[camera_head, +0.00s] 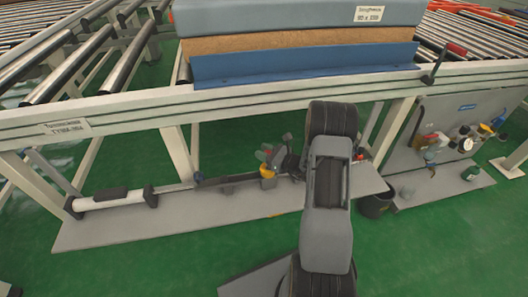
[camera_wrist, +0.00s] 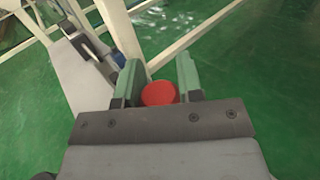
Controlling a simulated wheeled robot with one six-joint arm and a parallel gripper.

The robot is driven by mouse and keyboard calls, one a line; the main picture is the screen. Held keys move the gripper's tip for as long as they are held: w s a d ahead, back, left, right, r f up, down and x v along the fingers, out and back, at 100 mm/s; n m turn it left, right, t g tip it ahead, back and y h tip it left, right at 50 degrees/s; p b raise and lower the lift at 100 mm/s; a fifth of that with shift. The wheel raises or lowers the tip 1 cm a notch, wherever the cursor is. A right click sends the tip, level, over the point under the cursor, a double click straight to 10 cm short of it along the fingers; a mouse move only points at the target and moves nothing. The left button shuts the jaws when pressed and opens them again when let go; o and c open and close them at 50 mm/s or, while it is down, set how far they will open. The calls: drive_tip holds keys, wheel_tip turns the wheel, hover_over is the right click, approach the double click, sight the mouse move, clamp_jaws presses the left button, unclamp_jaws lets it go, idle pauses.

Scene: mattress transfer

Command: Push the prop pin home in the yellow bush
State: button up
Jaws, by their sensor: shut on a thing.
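The prop pin's red round head (camera_wrist: 158,93) sits between the green jaw pads of my gripper (camera_wrist: 158,76) in the wrist view, and my gripper is shut on it. In the head view my gripper (camera_head: 267,155) is small and right above the yellow bush (camera_head: 267,172), at the right part of a dark bar. The pin's shank is hidden, so I cannot tell how deep it is in the bush. The bush is not clearly visible in the wrist view.
A white cylinder (camera_head: 110,199) lies on the grey base plate (camera_head: 140,230) at left. The conveyor frame (camera_head: 240,98) with a mattress (camera_head: 300,14) stands above and behind. A black bucket (camera_head: 376,206) and a tool panel (camera_head: 462,125) are at right.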

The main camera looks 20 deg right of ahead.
drive_tip(key=shift+f+b, duration=1.25)
drive_tip(key=shift+f, duration=0.45)
drive_tip(key=o, duration=1.1)
drive_tip(key=p+v, duration=0.3)
drive_tip(key=v, duration=1.1)
drive_tip(key=shift+p, duration=0.4)
drive_tip(key=shift+a, duration=0.1)
